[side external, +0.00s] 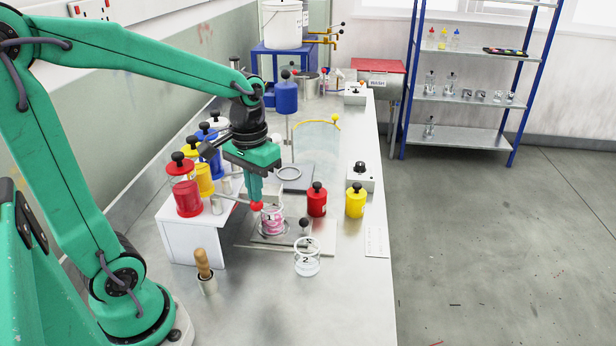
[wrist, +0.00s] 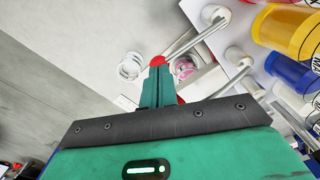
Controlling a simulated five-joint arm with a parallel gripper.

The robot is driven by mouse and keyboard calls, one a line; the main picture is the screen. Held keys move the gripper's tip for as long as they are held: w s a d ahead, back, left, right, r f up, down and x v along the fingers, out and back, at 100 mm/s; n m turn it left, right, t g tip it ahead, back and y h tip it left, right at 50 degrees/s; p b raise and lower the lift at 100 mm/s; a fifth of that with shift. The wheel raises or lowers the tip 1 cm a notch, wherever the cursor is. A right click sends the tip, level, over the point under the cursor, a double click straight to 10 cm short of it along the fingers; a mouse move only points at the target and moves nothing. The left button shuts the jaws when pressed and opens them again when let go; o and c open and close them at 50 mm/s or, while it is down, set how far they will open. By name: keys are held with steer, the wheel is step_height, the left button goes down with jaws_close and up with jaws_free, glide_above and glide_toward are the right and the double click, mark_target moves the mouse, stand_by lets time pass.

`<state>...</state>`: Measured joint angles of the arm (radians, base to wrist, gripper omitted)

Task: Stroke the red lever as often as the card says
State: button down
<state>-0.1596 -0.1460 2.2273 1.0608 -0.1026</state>
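The red lever's round knob (side external: 257,206) is at the tips of my gripper (side external: 255,202), beside beaker 1 (side external: 272,221), which holds pink liquid. In the wrist view the red knob (wrist: 157,61) shows just beyond my fingertips (wrist: 157,70), with a metal rod running up and right from it. My fingers point down and lie close together; they look shut, with the knob at or against their tips. I cannot tell whether they touch it. A pale card (side external: 376,241) lies at the bench's right edge; its writing is too small to read.
Beaker 2 (side external: 307,263) stands in front of beaker 1. A red bottle (side external: 317,201) and a yellow bottle (side external: 355,202) stand to the right. A white stand (side external: 190,235) with several coloured jars is at left, a wooden-handled tool (side external: 203,265) before it. The front right bench is clear.

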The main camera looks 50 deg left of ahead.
steer(key=shift+r, duration=3)
steer(key=shift+f, duration=0.1)
steer(key=shift+f, duration=2.95)
steer(key=shift+r, duration=3.05)
steer(key=shift+r, duration=0.15)
step_height(320, 180, up, 5)
steer(key=shift+f, duration=0.15)
